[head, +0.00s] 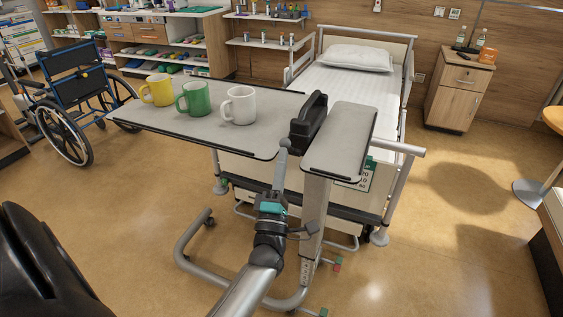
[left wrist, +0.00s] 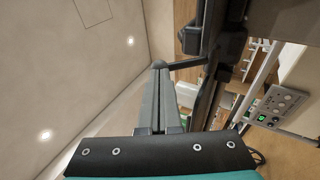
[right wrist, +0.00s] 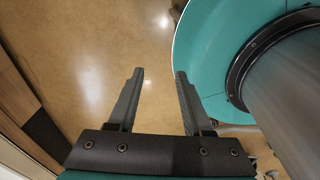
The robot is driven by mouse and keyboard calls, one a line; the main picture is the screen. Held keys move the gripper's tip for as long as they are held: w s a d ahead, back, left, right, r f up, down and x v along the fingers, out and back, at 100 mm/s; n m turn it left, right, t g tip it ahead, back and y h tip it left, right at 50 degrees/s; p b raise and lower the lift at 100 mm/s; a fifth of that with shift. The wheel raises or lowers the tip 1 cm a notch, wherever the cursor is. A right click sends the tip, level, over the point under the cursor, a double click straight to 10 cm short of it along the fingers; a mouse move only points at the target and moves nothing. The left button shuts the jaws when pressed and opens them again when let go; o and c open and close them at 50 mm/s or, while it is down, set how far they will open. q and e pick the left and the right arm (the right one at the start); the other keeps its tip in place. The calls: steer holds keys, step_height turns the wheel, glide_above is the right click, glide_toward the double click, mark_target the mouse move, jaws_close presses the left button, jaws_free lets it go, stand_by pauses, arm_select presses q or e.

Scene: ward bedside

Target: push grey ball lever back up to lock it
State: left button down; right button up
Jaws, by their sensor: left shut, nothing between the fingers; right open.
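The grey ball lever (head: 285,143) shows in the head view under the near edge of the overbed table (head: 215,140), beside its black housing. In the left wrist view, the lever's grey ball (left wrist: 158,64) sits at my fingertips, and its dark rod runs right to the table's underside. My left gripper (head: 281,162) is shut and empty, pointing up just below the ball. Whether it touches the ball I cannot tell. My right gripper (right wrist: 159,72) shows only in the right wrist view; it is open and empty above the floor.
Yellow (head: 159,89), green (head: 194,98) and white (head: 239,105) mugs stand on the large tabletop. A smaller grey panel (head: 342,140) lies right of the black housing (head: 308,122). The bed (head: 345,85) stands behind, a wheelchair (head: 75,100) at left.

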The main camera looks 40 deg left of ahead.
mark_target(289, 140)
arm_select(q)
steer(key=w+r+g+h+p, duration=0.1)
steer(key=g+p, duration=0.1)
steer(key=p, duration=0.4)
steer(key=w+r+m+g+h+p, duration=0.1)
steer(key=r+g+p, duration=0.1)
steer(key=p, duration=0.5)
steer(key=w+r+g+h+p, duration=0.1)
steer(key=r+g+p, duration=0.1)
steer(key=p, duration=0.5)
steer(key=shift+w+a+m, duration=0.35)
steer(key=shift+a+m, duration=0.05)
steer(key=shift+w+p, duration=0.3)
steer(key=shift+p, duration=0.05)
arm_select(e)
step_height(289, 140, up, 22)
steer(key=s, duration=0.1)
steer(key=shift+a+f, duration=0.15)
steer(key=shift+a, duration=0.25)
arm_select(q)
steer(key=shift+w+a+r, duration=0.15)
steer(key=shift+w+r, duration=0.05)
steer(key=shift+w, duration=0.05)
arm_select(e)
steer(key=shift+s, duration=0.1)
